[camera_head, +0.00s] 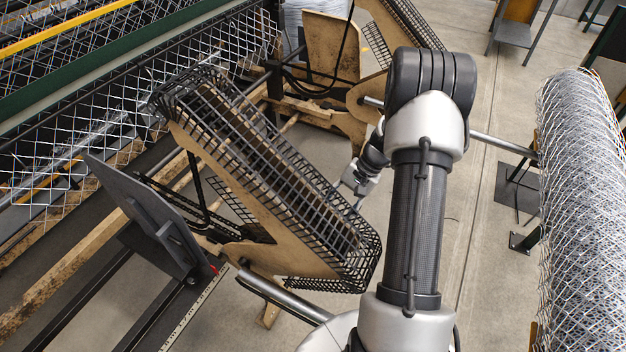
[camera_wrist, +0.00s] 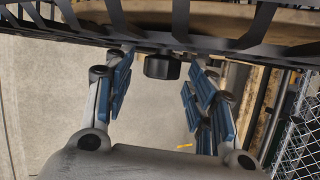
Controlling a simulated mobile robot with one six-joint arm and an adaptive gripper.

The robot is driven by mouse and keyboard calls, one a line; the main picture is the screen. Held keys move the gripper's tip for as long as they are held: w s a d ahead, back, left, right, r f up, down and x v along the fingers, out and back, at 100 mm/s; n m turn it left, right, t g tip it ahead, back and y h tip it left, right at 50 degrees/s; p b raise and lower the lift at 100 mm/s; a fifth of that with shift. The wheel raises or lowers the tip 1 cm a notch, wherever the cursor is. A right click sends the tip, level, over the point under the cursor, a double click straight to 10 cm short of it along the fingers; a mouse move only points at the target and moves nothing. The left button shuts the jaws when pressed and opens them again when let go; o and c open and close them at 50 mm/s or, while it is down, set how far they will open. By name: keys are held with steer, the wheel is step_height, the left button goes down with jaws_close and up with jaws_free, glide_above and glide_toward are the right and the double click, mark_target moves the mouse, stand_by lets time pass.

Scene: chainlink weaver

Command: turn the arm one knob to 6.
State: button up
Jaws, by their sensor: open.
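In the wrist view a small dark block (camera_wrist: 162,67) shows between the fingertips, just under a black slatted guard (camera_wrist: 200,30). It may be the arm one knob, but I see no numbers or pointer on it, so its setting cannot be told. My gripper (camera_wrist: 161,74) is open, with blue pads on both sides and a gap between each pad and the block. In the head view my gripper (camera_head: 359,184) is small and partly hidden by my arm, right of the caged machine arm (camera_head: 265,165). No knob can be made out there.
A roll of chain-link mesh (camera_head: 580,170) stands at the right. Woven mesh (camera_head: 70,150) and a green beam (camera_head: 110,65) lie at the left. A dark tilted panel (camera_head: 135,215) is at the lower left. Bare concrete floor (camera_head: 490,270) lies right of my arm.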

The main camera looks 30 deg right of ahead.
steer(key=p+v, duration=0.3)
steer(key=v, duration=1.3)
steer(key=s+a+r+n+h+b, duration=0.2)
steer(key=a+r, duration=0.4)
steer(key=a, duration=0.3)
steer(key=s+a+r+n+h+b, duration=0.1)
steer(key=a+r+n, duration=0.3)
steer(key=a, duration=0.6)
steer(key=shift+s+r+h+b, duration=0.4)
steer(key=shift+s+r+b, duration=0.1)
steer(key=shift+r+b, duration=0.45)
steer(key=shift+w+d, duration=0.1)
